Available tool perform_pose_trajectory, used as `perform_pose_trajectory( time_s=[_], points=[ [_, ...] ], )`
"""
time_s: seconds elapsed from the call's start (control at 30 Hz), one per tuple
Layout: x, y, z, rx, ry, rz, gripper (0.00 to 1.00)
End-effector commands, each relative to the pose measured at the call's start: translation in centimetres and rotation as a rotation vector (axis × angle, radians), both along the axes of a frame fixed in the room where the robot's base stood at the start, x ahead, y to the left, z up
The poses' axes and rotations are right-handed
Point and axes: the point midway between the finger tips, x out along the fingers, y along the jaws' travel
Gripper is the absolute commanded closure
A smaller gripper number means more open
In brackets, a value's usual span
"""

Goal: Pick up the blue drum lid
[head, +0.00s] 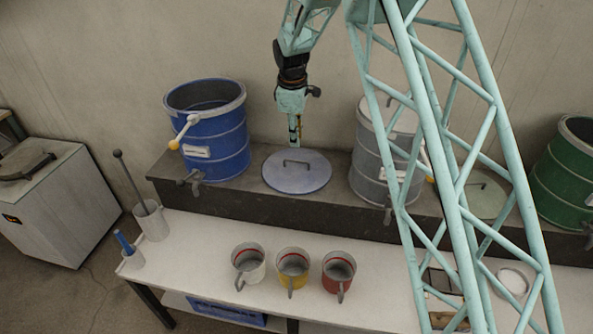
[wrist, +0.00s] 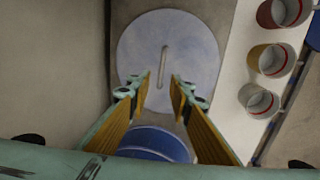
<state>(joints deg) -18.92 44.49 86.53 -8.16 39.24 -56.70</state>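The blue drum lid (head: 285,183) is a pale blue disc lying flat on the dark ledge, beside the open blue drum (head: 215,148). A thin bar handle (head: 297,162) stands up from its middle. My gripper (head: 295,143) points down just above the handle, apart from it in the head view. In the wrist view, my gripper (wrist: 161,82) is open and empty, with its two fingers on either side of the line of the handle (wrist: 163,62). The lid (wrist: 195,45) fills the upper middle there, and the blue drum (wrist: 153,143) shows below, between the fingers.
A grey drum (head: 372,150) stands right of the lid, partly behind a teal lattice. A green drum (head: 568,170) is at far right. White, yellow and red mugs (head: 293,268) stand on the white table (head: 200,245). A holder (head: 151,222) with a ladle is at left.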

Motion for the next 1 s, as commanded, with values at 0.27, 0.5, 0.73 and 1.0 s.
perform_pose_trajectory(
  time_s=[0.27, 0.5, 0.73, 1.0],
  points=[
    [0.1, -0.1, -0.9, -0.001, 0.002, 0.0, 0.8],
    [0.6, -0.1, -3.5, -0.001, 0.001, 0.0, 0.8],
    [1.2, -0.2, -6.4, -0.001, 0.001, 0.0, 0.8],
    [1.6, -0.3, -8.3, -0.001, 0.001, 0.0, 0.8]
  ],
)
